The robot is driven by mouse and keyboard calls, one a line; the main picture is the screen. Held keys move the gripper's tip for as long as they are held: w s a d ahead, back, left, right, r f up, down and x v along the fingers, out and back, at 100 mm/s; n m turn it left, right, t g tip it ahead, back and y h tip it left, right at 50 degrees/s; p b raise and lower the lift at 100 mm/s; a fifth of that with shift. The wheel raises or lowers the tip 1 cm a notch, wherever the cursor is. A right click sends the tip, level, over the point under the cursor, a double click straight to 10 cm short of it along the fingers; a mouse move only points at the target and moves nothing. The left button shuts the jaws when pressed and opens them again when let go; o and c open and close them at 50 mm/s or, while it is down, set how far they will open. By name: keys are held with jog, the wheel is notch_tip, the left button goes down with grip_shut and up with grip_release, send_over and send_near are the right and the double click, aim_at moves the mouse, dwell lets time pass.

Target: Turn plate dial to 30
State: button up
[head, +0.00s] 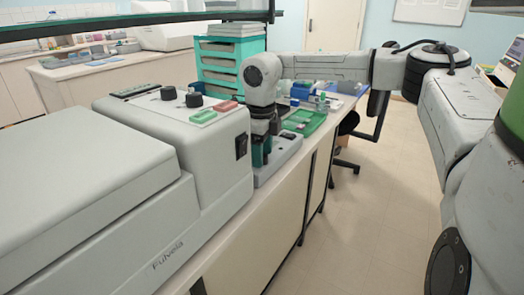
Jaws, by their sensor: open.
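My gripper (261,156) points down at the front edge of the bench, just right of the big grey machine. It is open, with dark green fingers. A low grey device (284,156) sits right at and behind the fingers; it may be the plate. Its dial cannot be made out, as my gripper covers part of it. I cannot tell whether the fingers touch it or stand around a dial. No dial number is readable.
A green tray (305,122) and teal drawers (222,66) stand behind. A shelf (130,25) overhangs the bench. The floor at right is mostly clear.

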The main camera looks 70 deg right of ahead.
notch_tip(320, 180, up, 11)
jog(key=shift+a+f+p, duration=0.15)
jog(key=shift+a+p, duration=0.1)
jog(key=shift+p, duration=0.05)
dwell(0.7)
